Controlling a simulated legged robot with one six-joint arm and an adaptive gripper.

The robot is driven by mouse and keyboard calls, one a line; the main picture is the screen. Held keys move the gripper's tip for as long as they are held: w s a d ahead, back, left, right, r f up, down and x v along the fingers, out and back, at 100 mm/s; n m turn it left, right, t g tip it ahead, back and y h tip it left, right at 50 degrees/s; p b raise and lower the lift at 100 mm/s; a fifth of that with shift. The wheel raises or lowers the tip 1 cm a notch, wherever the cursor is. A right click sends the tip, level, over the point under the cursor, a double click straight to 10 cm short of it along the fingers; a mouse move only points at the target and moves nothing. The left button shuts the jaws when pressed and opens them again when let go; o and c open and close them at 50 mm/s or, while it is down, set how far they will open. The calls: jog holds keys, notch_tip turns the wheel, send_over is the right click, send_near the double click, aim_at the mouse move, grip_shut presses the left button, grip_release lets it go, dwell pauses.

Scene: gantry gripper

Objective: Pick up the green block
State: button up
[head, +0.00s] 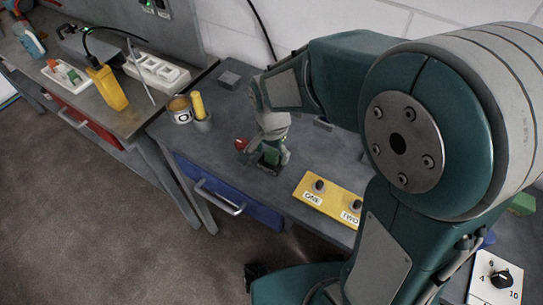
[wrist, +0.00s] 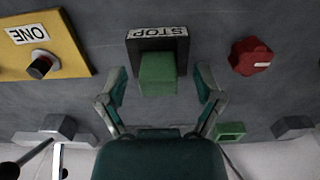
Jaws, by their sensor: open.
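The green block (wrist: 158,72) shows in the wrist view, standing against a dark holder (wrist: 177,45) labelled STOP. My gripper (wrist: 160,84) is open, with one finger on each side of the block's near end and a visible gap on both sides. No finger visibly touches the block. In the head view, my gripper (head: 267,150) points down over the grey table, low above the dark holder (head: 266,170). There the block is mostly hidden by the gripper, and I cannot tell it from the green fingers.
A red knob (wrist: 250,57) stands close to the right of the holder in the wrist view. A yellow plate (head: 329,198) with knobs marked ONE and TWO lies right of my gripper. A can (head: 180,110) and a yellow cylinder (head: 198,105) stand at the left. A hollow green piece (wrist: 230,131) lies nearby.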

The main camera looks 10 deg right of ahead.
jog(key=shift+f, duration=0.3)
jog(key=c, duration=1.2)
jog(key=shift+o, duration=0.2)
jog(key=shift+r, duration=0.15)
